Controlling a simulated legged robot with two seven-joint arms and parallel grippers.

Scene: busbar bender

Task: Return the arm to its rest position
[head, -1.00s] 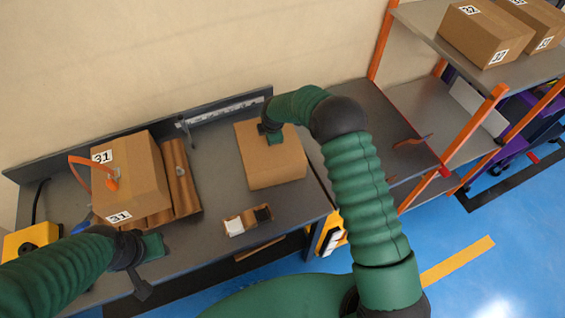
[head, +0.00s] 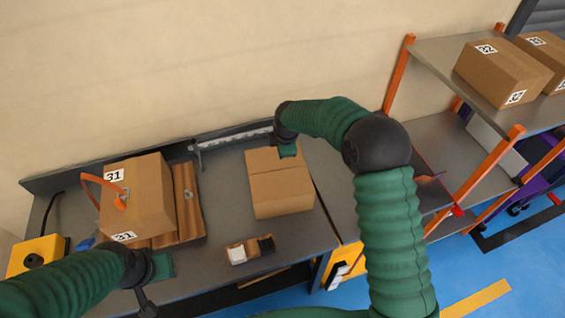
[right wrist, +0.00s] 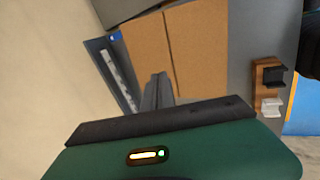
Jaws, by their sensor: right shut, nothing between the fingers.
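My right arm comes in from the right in the head view. Its gripper (head: 287,151) hangs at the far edge of a plain brown box (head: 283,193) on the grey bench (head: 222,200). In the right wrist view the fingers (right wrist: 157,92) are together and empty, in front of the same box (right wrist: 190,50). I cannot tell whether they touch it. My left gripper (head: 147,298) is low at the left, by the bench's front edge, near the box marked 31 (head: 150,195). Its fingers are too small and dark to read.
A small wooden holder (head: 250,250) with a white and a black piece lies near the bench front. A yellow box (head: 35,256) stands at the left end. A shelf rack (head: 440,70) with cartons (head: 502,72) stands at the right. The wall closes off the back.

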